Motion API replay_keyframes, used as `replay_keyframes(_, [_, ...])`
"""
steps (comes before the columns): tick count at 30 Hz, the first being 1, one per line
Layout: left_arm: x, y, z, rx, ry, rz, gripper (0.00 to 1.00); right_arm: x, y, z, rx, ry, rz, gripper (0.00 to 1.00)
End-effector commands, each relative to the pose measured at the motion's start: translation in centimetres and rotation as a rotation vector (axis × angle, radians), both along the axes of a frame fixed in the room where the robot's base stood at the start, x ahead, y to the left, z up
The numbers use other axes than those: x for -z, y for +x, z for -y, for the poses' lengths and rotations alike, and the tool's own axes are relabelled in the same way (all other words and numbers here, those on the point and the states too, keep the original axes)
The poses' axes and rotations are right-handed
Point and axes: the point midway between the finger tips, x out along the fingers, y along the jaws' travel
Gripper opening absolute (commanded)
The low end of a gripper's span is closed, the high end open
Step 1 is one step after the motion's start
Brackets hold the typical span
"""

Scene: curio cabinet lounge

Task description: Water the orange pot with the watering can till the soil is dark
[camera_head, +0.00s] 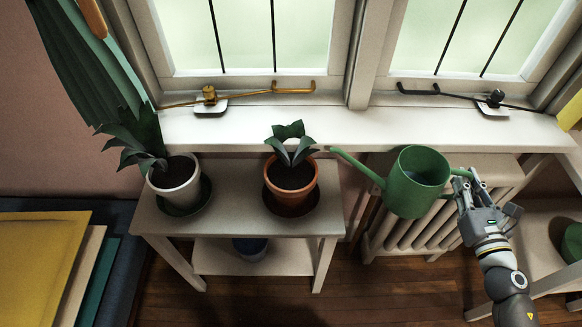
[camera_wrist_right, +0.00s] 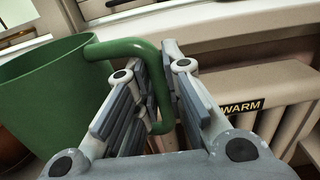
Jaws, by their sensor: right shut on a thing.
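The orange pot (camera_head: 291,196) stands on a saucer on the small white table, with a leafy plant in it. Its soil (camera_head: 290,176) looks dark brown in the head view. The green watering can (camera_head: 411,190) hangs in the air right of the table, its spout pointing left, with the tip close to the pot's upper right. My right gripper (camera_head: 468,182) is shut on the can's handle. In the right wrist view the handle (camera_wrist_right: 158,85) passes between the fingers, and the can (camera_wrist_right: 45,90) is at the left. My left gripper is not in view.
A white pot (camera_head: 175,190) with a plant stands left of the orange pot on the white table (camera_head: 237,222). The windowsill (camera_head: 260,128) runs behind. A radiator (camera_head: 440,225) is below and behind the can. Boards (camera_head: 40,255) lie at the left.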

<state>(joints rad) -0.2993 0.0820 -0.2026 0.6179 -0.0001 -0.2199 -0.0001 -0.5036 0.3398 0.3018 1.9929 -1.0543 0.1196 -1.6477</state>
Motion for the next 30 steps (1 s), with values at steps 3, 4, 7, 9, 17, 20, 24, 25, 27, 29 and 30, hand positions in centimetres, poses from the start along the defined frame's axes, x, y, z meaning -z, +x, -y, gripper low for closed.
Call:
replay_keyframes(3, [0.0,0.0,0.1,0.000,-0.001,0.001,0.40,-0.2,0.0,0.0,-0.001,0.003,0.004,0.00])
replay_keyframes(4, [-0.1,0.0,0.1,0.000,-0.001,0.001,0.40,-0.3,0.0,0.0,-0.001,0.003,0.004,0.00])
replay_keyframes(7, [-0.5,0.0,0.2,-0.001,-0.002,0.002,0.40,-0.7,0.0,0.0,-0.001,0.003,0.004,0.00])
replay_keyframes(9, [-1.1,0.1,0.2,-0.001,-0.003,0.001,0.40,-1.3,0.1,-0.1,-0.001,0.003,0.004,0.00])
replay_keyframes(17, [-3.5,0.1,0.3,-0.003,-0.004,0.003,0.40,-3.8,0.0,-0.1,-0.002,0.003,0.004,0.00])
replay_keyframes(20, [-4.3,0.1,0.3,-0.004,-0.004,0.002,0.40,-4.7,0.1,-0.1,-0.002,0.003,0.004,0.00])
replay_keyframes(24, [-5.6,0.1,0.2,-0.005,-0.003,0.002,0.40,-6.0,0.1,-0.1,-0.002,0.003,0.004,0.00])
replay_keyframes(25, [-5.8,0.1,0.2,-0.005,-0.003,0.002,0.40,-6.3,0.1,-0.1,-0.002,0.003,0.004,0.00])
replay_keyframes(27, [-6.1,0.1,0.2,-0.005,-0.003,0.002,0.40,-6.6,0.0,-0.1,-0.001,0.003,0.004,0.00])
replay_keyframes(29, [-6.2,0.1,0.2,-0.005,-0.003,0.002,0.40,-6.7,0.0,-0.1,-0.001,0.003,0.004,0.00])
replay_keyframes(30, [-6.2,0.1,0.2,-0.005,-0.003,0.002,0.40,-6.6,0.0,-0.1,-0.001,0.003,0.004,0.00])
